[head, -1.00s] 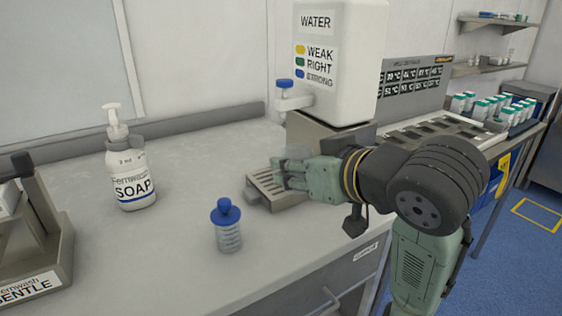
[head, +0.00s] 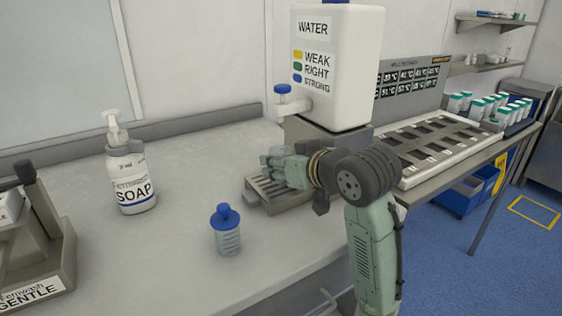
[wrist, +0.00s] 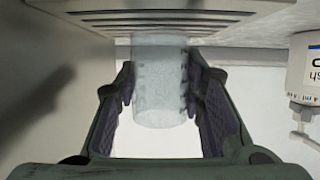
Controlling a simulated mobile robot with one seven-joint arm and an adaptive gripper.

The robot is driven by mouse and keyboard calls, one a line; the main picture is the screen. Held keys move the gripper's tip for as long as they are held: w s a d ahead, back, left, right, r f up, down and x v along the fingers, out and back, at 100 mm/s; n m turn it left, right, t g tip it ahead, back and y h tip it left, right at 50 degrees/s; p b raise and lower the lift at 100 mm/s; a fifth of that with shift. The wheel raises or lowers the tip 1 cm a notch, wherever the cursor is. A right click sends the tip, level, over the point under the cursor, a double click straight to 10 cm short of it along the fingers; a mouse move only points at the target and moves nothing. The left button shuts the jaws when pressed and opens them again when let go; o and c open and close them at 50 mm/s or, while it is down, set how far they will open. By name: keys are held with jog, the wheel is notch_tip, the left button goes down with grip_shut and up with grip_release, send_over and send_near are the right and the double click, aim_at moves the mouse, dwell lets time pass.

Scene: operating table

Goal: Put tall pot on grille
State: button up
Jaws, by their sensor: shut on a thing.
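The tall pot is a clear, faintly bluish cylinder (wrist: 158,95), seen in the wrist view between the two fingers. My gripper (wrist: 160,82) is shut on its sides. In the head view my gripper (head: 268,162) is over the slotted grille (head: 262,197) in front of the water dispenser. The pot is see-through and mostly hidden by the fingers there. In the wrist view the grille's slots (wrist: 150,17) show just beyond the pot's end. I cannot tell whether the pot touches the grille.
The white water tank (head: 340,70) and its blue-topped tap (head: 290,100) stand close behind my gripper. A blue-capped bottle (head: 227,232) stands in front, and a soap bottle (head: 131,178) to the left. The bench between them is clear.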

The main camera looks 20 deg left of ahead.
jog(key=shift+f, duration=0.25)
jog(key=o, duration=1.1)
jog(key=shift+o, duration=0.2)
jog(key=shift+r, duration=0.25)
jog(key=shift+s+d+r, duration=0.15)
jog(key=shift+d, duration=0.05)
jog(key=v, duration=1.1)
jog(key=shift+s+d+b, duration=0.2)
jog(key=shift+b, duration=0.25)
